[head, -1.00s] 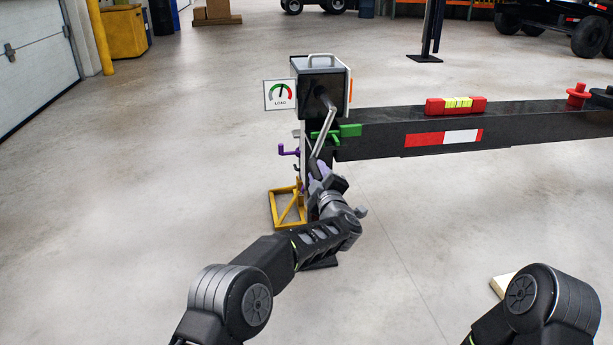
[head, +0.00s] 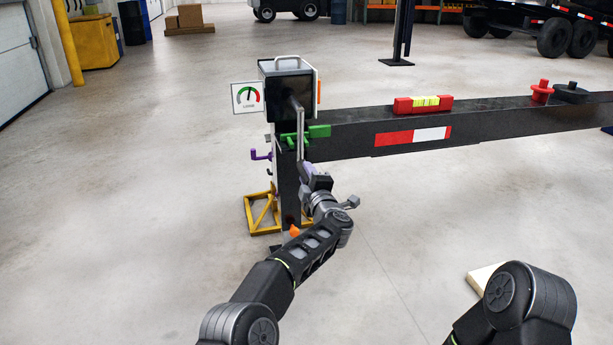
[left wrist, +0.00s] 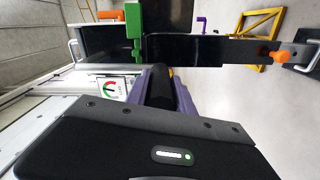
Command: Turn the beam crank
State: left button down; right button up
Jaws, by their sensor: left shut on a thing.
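The beam crank (head: 299,128) is a grey bent rod on the front of a dark box (head: 289,92) at the beam's left end. Its arm hangs almost straight down. My left gripper (head: 306,170) is at the crank's lower end. In the left wrist view the purple fingers (left wrist: 166,88) are closed around the dark crank grip (left wrist: 166,92). The beam (head: 350,132) is black with a red and white marking. A load gauge (head: 247,97) beside the box has its needle near upright. My right gripper is out of frame; only my right arm shows.
A green lever (head: 319,131) sits close above my left gripper, and a purple hook (head: 261,155) is left of the post. A yellow stand (head: 262,213) is at the post's foot. A red level (head: 423,104) lies on the beam.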

pick_arm(q)
jog(key=c, duration=1.3)
grip_release()
jog(key=shift+d+f, duration=0.2)
jog(key=shift+d, duration=0.1)
jog(key=shift+o, duration=1)
jog(key=shift+a+r, duration=0.1)
jog(key=shift+a, duration=0.05)
jog(key=shift+s+d+r+p, duration=0.2)
jog(key=shift+s+p, duration=0.2)
jog(key=shift+s, duration=0.25)
jog(key=p+v, duration=0.2)
jog(key=v, duration=0.4)
jog(key=shift+s+f, duration=0.2)
jog(key=shift+s, duration=0.05)
